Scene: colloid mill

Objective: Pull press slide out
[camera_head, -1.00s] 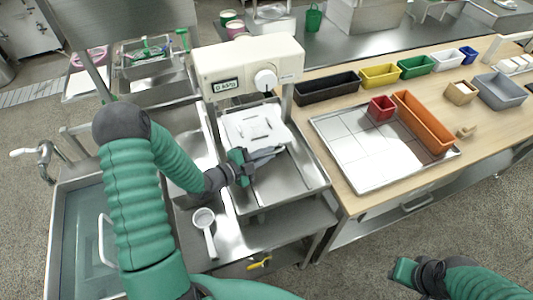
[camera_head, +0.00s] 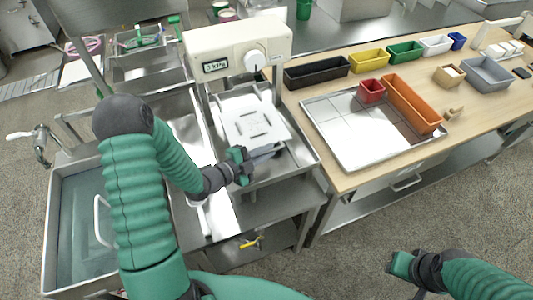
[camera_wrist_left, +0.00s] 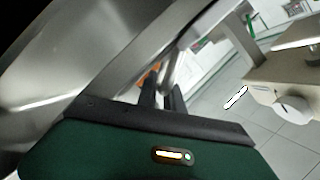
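The press has a cream head (camera_head: 238,52) with a display and a white dial. Below it, a pale slotted plate, the press slide (camera_head: 250,118), lies over the steel tray (camera_head: 290,165) and sticks out in front of the head. My left gripper (camera_head: 252,159) is at the slide's front edge and looks shut on it; the exact contact is partly hidden. In the left wrist view, its two dark fingers (camera_wrist_left: 163,97) are close together, with the press head (camera_wrist_left: 285,95) at right. My right gripper (camera_head: 402,266) is low at the right, away from the press; its fingers are unclear.
A sink (camera_head: 75,235) is at the left, and a white ladle (camera_head: 197,200) lies partly behind my left arm. The wooden table (camera_head: 460,112) at right holds a large metal tray (camera_head: 345,135) and coloured bins. Floor in front of the table is clear.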

